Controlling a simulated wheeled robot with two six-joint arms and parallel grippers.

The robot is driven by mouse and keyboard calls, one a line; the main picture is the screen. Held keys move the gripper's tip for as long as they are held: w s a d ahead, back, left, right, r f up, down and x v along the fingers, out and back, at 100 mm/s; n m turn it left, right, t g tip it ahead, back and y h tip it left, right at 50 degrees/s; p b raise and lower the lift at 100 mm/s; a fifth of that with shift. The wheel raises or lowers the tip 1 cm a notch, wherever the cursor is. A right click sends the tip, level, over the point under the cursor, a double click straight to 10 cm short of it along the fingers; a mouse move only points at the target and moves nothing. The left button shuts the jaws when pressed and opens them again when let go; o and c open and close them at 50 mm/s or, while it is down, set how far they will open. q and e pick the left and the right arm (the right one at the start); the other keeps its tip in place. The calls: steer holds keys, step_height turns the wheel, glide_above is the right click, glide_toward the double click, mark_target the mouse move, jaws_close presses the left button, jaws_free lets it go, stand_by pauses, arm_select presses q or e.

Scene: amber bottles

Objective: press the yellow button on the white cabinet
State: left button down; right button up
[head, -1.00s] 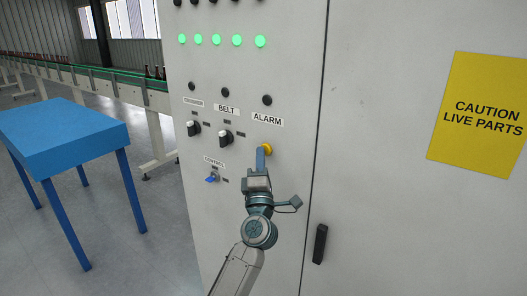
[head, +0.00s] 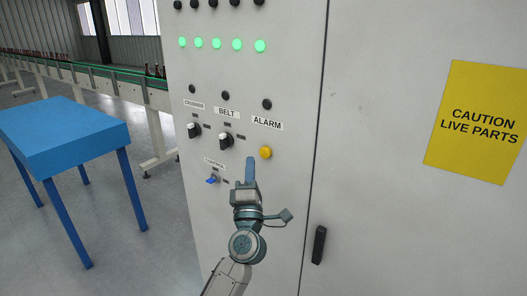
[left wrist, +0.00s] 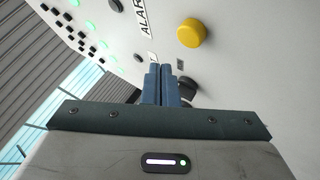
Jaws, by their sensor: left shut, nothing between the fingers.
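The yellow button (head: 265,152) is on the white cabinet (head: 300,100), below the ALARM label (head: 267,121). It also shows in the left wrist view (left wrist: 192,33), to the upper right of the fingertips. My left gripper (head: 250,160) is shut and empty, its blue fingers together. In the head view the fingertips are just below and left of the button, apart from it in the picture. In the left wrist view the shut fingers (left wrist: 161,70) point toward the cabinet face. My right gripper is in neither view.
A black door handle (head: 319,245) is at lower right. A blue table (head: 65,135) stands left of the cabinet.

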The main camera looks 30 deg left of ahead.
arm_select(q)
steer(key=shift+s, duration=1.15)
steer(key=w+d+f+m+g+h+b, duration=0.15)
steer(key=f+m+h, duration=0.45)
steer(key=f, duration=1.4)
steer(key=w+d+f+m+g+h+b, duration=0.2)
steer(key=f+m, duration=0.6)
steer(key=f, duration=1.2)
steer(key=s+f+m+g+h, duration=0.2)
steer(key=s+f, duration=0.2)
steer(key=f, duration=0.5)
steer(key=s+f+m+g+h, duration=0.15)
steer(key=s+f, duration=0.25)
steer(key=f, duration=0.5)
steer(key=s+d+f+m+g+b, duration=0.15)
steer(key=s+f+m+g, duration=0.4)
steer(key=s+f, duration=1.25)
steer(key=s+f+m+g, duration=0.1)
steer(key=s+f, duration=0.3)
steer(key=s, duration=0.4)
steer(key=s+f+m+g+b, duration=0.1)
steer(key=s+f+g, duration=0.3)
steer(key=s, duration=0.5)
steer(key=s+f+g, duration=0.2)
steer(key=s+f, duration=0.3)
steer(key=s, duration=0.4)
steer(key=shift+s+a+m, duration=0.15)
steer(key=shift+a+m, duration=0.2)
steer(key=shift+m, duration=0.05)
